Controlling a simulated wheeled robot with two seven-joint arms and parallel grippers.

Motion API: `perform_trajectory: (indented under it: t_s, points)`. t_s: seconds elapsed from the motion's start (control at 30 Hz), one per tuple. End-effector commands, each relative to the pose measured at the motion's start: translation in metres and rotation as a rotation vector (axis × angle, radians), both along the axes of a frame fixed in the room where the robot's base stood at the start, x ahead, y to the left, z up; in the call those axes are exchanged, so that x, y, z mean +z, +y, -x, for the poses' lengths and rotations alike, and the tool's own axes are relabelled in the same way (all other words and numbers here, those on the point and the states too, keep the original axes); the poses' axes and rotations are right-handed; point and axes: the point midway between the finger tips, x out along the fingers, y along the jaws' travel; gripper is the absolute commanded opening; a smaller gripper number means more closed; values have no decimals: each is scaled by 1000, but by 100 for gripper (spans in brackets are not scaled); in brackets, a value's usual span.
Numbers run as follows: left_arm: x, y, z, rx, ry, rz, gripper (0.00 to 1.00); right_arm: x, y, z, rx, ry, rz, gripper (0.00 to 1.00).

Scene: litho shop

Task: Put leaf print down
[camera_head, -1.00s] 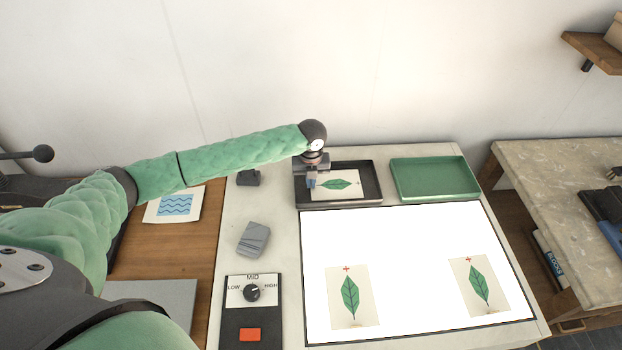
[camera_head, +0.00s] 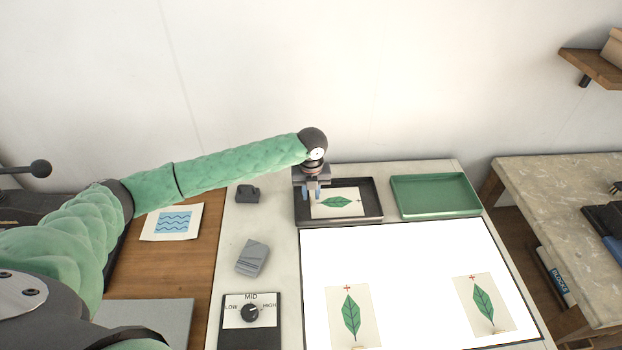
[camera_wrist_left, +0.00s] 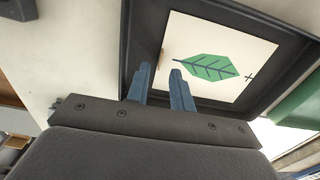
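A cream leaf print (camera_head: 349,203) with a green leaf and a small cross mark lies flat in the dark tray (camera_head: 371,217) at the back of the bench. It also shows in the left wrist view (camera_wrist_left: 233,50), inside the tray's dark walls. My left gripper (camera_head: 312,194) is over the left end of this print. Its two blue fingers are apart with nothing between them; in the left wrist view the fingertips (camera_wrist_left: 160,70) are at the print's near left edge. Two more leaf prints (camera_head: 354,334) (camera_head: 484,323) lie on the lit white panel (camera_head: 415,255). My right gripper is not in view.
An empty green tray (camera_head: 434,196) stands right of the dark tray. Left of the panel are a grey block (camera_head: 252,258), a small dark object (camera_head: 247,193) and a dial box (camera_head: 250,330). A blue wave print (camera_head: 173,222) lies on the wooden surface. The wall is close behind.

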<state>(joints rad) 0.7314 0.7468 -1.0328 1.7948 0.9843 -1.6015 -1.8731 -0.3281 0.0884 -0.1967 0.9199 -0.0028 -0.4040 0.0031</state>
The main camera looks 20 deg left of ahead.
Motion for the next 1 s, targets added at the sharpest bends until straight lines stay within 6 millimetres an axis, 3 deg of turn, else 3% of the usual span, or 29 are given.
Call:
perform_trajectory:
  t_s: [0.23,0.5,0.7,1.0]
  points:
    - [45,0,-1,0,-4,0,23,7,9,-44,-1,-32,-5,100]
    - [79,0,-1,0,-2,0,23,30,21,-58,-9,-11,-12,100]
    - [91,0,0,0,0,0,23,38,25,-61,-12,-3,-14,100]
    - [92,0,0,0,0,0,23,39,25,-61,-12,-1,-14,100]
